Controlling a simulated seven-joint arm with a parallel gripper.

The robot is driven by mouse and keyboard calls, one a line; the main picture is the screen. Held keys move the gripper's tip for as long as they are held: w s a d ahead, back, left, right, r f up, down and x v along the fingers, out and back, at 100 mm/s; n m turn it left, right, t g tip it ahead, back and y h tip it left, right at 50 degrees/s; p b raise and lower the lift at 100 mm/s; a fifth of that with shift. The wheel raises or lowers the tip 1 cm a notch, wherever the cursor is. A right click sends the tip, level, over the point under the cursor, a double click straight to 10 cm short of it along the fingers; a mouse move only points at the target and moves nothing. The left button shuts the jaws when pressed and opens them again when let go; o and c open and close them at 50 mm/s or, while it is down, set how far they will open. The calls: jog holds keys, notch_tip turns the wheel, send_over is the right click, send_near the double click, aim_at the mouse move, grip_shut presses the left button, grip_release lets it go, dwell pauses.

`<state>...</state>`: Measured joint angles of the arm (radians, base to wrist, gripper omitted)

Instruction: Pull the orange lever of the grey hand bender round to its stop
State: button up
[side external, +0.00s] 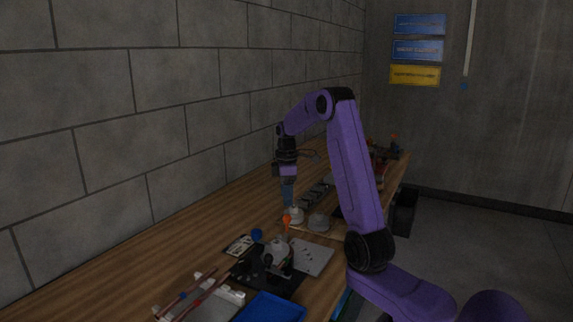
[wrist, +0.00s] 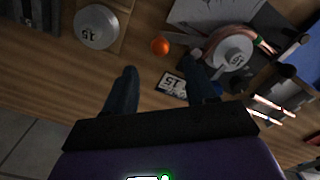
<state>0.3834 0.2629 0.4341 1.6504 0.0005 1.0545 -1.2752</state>
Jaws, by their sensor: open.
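The grey hand bender (side external: 279,252) stands on a dark plate on the wooden bench. In the wrist view its round grey former, marked 15, (wrist: 233,50) is right of my fingers, with a copper-coloured tube (wrist: 264,42) beside it. The lever's orange knob (side external: 286,219) stands up above the bender. In the wrist view the knob (wrist: 160,46) appears just beyond the gap between my fingertips. My gripper (side external: 288,202) points down and is open and empty; its two dark fingers (wrist: 160,66) are spread apart. I cannot tell its exact height over the knob.
Grey round formers (side external: 319,223) stand farther along the bench; one also shows at upper left in the wrist view (wrist: 97,27). A blue tray (side external: 270,308) and a rack with rods (side external: 200,298) lie nearer. A number card (wrist: 172,84) lies below the fingers. A block wall borders the bench.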

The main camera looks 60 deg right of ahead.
notch_tip(320, 180, up, 11)
dwell(0.3)
dwell(0.4)
jog(key=s+a+f+n, duration=0.1)
jog(key=s+a+f, duration=0.1)
jog(key=a, duration=1.2)
jog(key=s+a+f+n, duration=0.2)
jog(key=s+a, duration=0.1)
jog(key=a, duration=1)
jog(key=s+a+f, duration=0.2)
jog(key=s, duration=0.5)
jog(key=s+a+f+n, duration=0.1)
jog(key=s+a+f, duration=0.1)
jog(key=s, duration=0.6)
jog(key=s+a+f+n, duration=0.1)
jog(key=s+a+f, duration=0.1)
jog(key=s, duration=0.5)
jog(key=shift+s+a+f, duration=0.25)
jog(key=shift+s+a, duration=0.05)
jog(key=shift+a, duration=0.2)
